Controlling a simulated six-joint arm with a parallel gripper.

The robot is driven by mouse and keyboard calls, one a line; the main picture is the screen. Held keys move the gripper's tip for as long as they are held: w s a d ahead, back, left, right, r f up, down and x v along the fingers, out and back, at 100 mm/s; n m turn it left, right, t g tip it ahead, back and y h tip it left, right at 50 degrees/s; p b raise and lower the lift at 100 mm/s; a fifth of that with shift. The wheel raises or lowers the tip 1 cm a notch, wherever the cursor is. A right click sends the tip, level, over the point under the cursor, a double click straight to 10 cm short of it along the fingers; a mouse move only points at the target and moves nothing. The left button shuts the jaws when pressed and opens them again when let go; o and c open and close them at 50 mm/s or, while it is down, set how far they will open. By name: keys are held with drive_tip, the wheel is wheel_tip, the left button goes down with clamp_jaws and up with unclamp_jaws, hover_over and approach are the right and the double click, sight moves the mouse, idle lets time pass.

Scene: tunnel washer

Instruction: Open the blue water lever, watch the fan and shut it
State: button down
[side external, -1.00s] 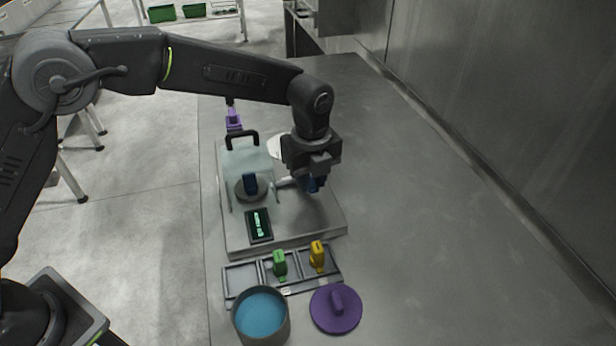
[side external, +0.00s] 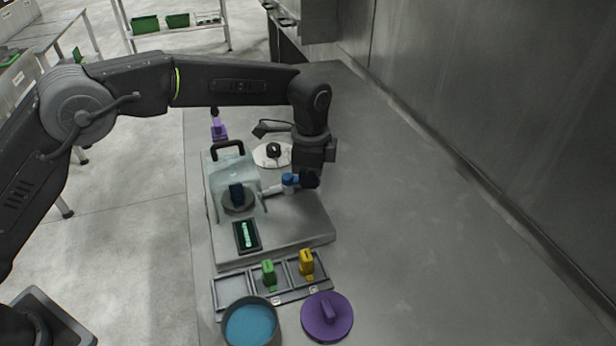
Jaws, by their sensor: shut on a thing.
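The blue water lever (side external: 290,179) stands on a pale pipe at the right side of the washer (side external: 300,222). My gripper (side external: 307,180) points down at the lever's right side and is shut on it; the dark jaws hide part of the lever and the exact grip. The washer has a clear, pale hood with a black handle (side external: 228,146). A round grey disc (side external: 238,204) with a dark blue upright piece sits in front of the hood. I cannot tell which part is the fan. A small display (side external: 247,237) glows green at the front.
A white disc with a black knob (side external: 273,150) lies behind the lever. In front are a tray (side external: 232,292) with green (side external: 268,272) and yellow (side external: 306,263) pieces, a blue-filled pot (side external: 250,325) and a purple lid (side external: 327,317). The table on the right is clear.

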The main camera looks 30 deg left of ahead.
drive_tip(key=shift+w+a+n, duration=0.2)
drive_tip(key=shift+w+n, duration=0.2)
drive_tip(key=shift+n, duration=0.6)
drive_tip(key=shift+w+a+n, duration=0.15)
drive_tip(key=shift+w+n, duration=0.2)
drive_tip(key=shift+n, duration=0.65)
drive_tip(key=c, duration=1)
unclamp_jaws()
wheel_tip(320, 180, up, 14)
